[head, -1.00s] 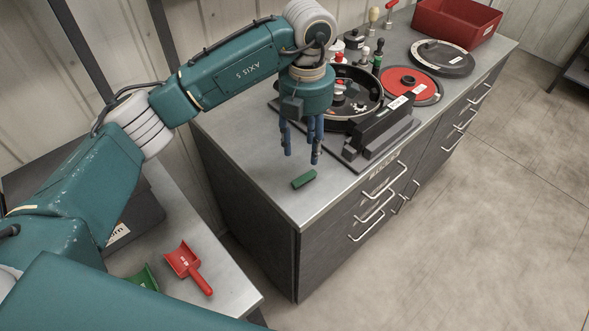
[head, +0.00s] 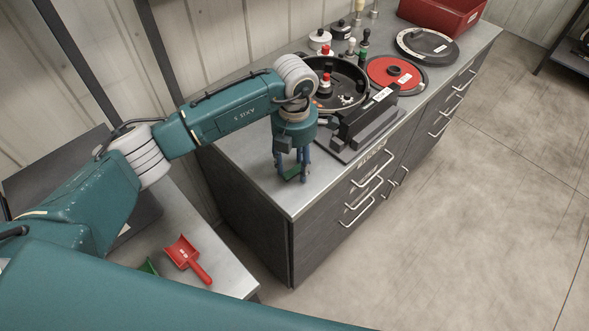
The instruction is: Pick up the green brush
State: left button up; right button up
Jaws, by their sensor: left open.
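The green brush (head: 292,174), a small dark green block, lies on the grey top of the cabinet (head: 245,155) near its front left corner. My left gripper (head: 292,177) points down over it, with its blue fingers apart. The fingers are on either side of the brush, which shows between them. I cannot tell whether they touch it. The fingers and gripper body hide part of the brush. My right gripper is not in view.
A black round housing (head: 352,77) and a dark grey block (head: 368,118) stand close behind and right of the gripper. A red disc (head: 396,74), a black disc (head: 427,45) and a red bin (head: 447,14) are farther back. A red scoop (head: 188,258) lies on the lower left table.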

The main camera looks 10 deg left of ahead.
pick_arm(q)
jog(key=c, duration=1.1)
jog(key=shift+o, duration=0.2)
jog(key=shift+r, duration=0.1)
